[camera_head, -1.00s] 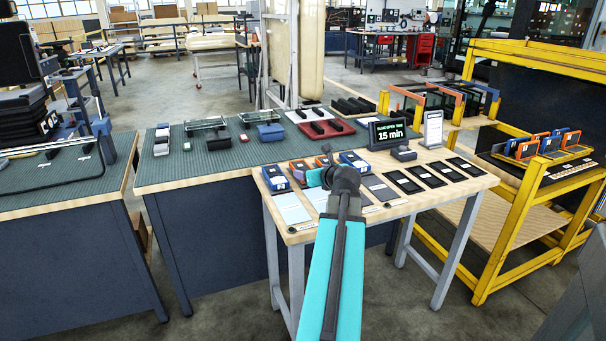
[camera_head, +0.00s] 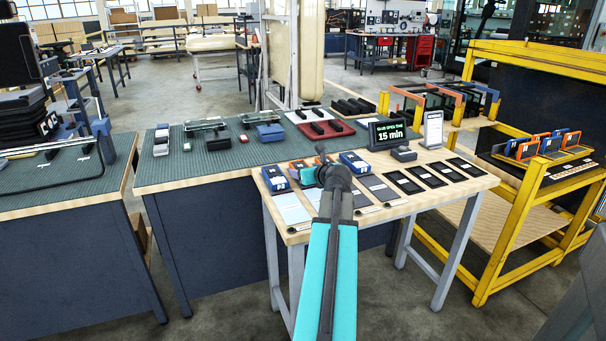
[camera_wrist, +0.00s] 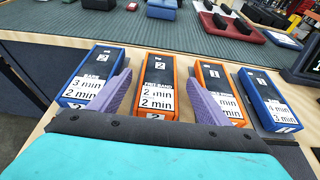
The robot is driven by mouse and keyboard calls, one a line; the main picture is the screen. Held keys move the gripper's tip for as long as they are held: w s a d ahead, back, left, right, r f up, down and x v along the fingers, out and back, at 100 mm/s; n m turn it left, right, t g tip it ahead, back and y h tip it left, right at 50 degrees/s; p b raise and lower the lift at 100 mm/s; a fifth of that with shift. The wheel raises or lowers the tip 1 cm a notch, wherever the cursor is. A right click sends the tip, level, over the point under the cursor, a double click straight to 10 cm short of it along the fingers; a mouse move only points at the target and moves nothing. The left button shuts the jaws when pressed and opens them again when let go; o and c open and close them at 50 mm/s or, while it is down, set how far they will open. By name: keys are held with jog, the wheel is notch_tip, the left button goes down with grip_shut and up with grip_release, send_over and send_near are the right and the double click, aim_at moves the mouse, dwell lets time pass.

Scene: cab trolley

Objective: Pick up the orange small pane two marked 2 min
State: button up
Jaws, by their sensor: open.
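In the wrist view, the orange small pane block marked 2 min (camera_wrist: 158,82) lies on the wooden table, with a dark top. It lies between my gripper's two purple fingers as seen from the wrist, and the fingers do not hold it. My gripper (camera_wrist: 160,84) is open and empty. A second orange block marked 4 min and 1 min (camera_wrist: 221,88) lies to its right, partly covered by the right finger. In the head view, my gripper (camera_head: 312,172) is over the row of blocks and hides part of it.
Blue blocks flank the orange pair at left (camera_wrist: 92,78) and right (camera_wrist: 268,98). Pale and dark plates lie along the wooden table's (camera_head: 440,205) front. A sign reading 15 min (camera_head: 388,134) stands behind. A yellow rack (camera_head: 500,245) stands at the right.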

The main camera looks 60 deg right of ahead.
aim_at(303, 161)
jog(key=shift+x, duration=1.85)
jog(key=shift+c, duration=0.2)
jog(key=c, duration=1.2)
jog(key=shift+c, duration=0.2)
jog(key=shift+r, duration=0.2)
jog(key=shift+r, duration=1.55)
jog(key=s+a, duration=0.1)
jog(key=s, duration=0.4)
jog(key=s+a+r+p, duration=0.1)
jog(key=s+a, duration=0.1)
jog(key=s, duration=0.3)
jog(key=s+a, duration=0.2)
jog(key=s, duration=0.3)
jog(key=shift+a+r+p, duration=0.15)
jog(key=shift+r+p, duration=0.15)
